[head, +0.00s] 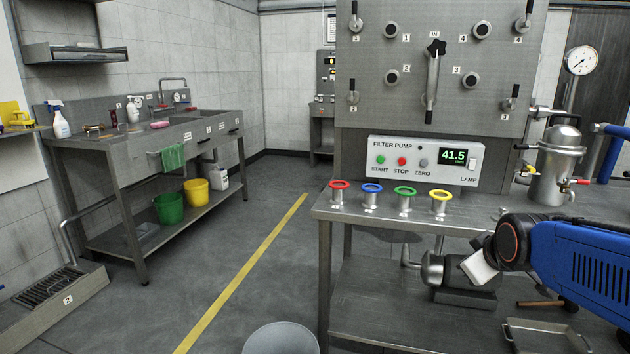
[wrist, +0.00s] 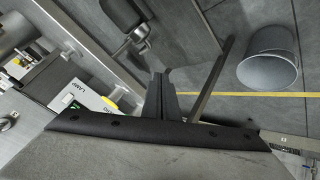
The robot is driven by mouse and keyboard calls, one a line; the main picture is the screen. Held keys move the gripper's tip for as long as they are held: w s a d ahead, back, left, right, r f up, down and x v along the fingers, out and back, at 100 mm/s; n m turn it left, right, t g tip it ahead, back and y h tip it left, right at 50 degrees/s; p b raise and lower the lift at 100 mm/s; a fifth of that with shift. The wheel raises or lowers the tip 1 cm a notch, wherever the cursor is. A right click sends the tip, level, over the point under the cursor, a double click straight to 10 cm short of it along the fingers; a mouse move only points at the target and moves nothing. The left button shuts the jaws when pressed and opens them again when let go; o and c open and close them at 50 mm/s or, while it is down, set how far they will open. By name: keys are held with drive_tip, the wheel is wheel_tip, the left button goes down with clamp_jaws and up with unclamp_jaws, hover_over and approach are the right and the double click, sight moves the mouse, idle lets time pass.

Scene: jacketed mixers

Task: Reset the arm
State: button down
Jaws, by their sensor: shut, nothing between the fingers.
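My blue arm (head: 585,265) reaches in from the right edge of the head view, over the front right of the steel bench (head: 470,225). Its dark round joint with an orange ring and a pale wrist part show above the lower shelf. My gripper (wrist: 161,80) shows in the wrist view as two dark fingers close together, with nothing between them. In the head view I cannot make out the fingers. The wrist view is tilted, with the bench and filter pump box (wrist: 92,100) at its left.
Red, blue, green and yellow ringed posts line the bench front beside the filter pump panel (head: 425,165). A steel vessel (head: 556,165) stands behind my arm. A pump (head: 455,270) and metal tray (head: 548,336) lie below. A grey bucket (head: 281,339) stands on otherwise open floor.

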drive_tip(key=s+a+f+m+g, duration=0.2)
drive_tip(key=s+f+m, duration=0.1)
drive_tip(key=s, duration=0.7)
drive_tip(key=s+a+f+m+g+y, duration=0.1)
drive_tip(key=s+a+f+m+g, duration=0.1)
drive_tip(key=s, duration=0.8)
drive_tip(key=shift+a+f+m+g, duration=0.3)
drive_tip(key=shift+a+f+m, duration=0.1)
drive_tip(key=shift+a+f, duration=0.4)
